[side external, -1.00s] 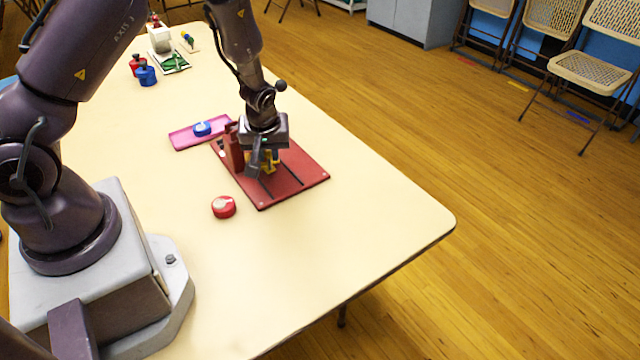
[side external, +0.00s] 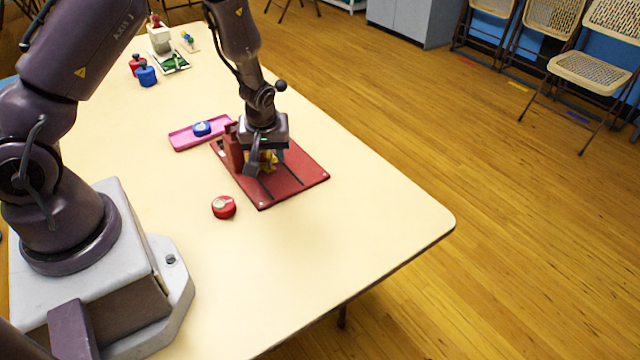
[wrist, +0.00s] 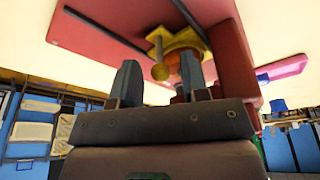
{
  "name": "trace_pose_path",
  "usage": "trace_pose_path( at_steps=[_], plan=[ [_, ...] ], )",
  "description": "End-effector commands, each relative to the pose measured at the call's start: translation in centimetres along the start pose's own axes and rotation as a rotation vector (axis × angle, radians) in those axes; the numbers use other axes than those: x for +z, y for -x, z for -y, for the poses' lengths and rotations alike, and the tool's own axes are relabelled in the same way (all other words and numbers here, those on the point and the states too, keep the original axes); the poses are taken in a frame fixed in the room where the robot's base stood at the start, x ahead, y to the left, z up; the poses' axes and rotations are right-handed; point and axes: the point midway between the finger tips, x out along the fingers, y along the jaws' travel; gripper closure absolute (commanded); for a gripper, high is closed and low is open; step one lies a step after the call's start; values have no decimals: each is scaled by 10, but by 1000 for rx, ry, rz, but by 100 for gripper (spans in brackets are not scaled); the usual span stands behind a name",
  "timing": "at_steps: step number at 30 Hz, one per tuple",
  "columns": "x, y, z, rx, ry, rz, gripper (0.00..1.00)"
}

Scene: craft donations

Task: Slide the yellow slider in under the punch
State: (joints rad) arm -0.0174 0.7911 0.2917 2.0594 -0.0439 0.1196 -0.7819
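The yellow slider (side external: 268,158) is on the dark red board (side external: 296,176), close to the upright red block of the punch (side external: 234,148). My gripper (side external: 266,164) is low over the slider and partly hides it. The red upright (wrist: 235,55) stands to the right there. Whether the slider is under the punch cannot be told.
A pink tray (side external: 183,141) with a blue round piece (side external: 202,128) lies beside the board. A red round piece (side external: 223,207) lies in front of it. Red and blue bottles (side external: 147,76) stand farther back. The table's near right is clear.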

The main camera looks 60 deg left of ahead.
Motion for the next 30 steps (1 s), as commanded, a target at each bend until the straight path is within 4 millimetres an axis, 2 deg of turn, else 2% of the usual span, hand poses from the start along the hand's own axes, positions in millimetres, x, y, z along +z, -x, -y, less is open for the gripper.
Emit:
trace_pose_path(
  at_steps=[1, 10, 30],
  plan=[
    [-17, -2, 10, -9, 10, -32, 59],
    [-19, 2, 10, -8, 11, -33, 59],
    [-36, 68, 8, -1, 17, -34, 59]
  ],
)
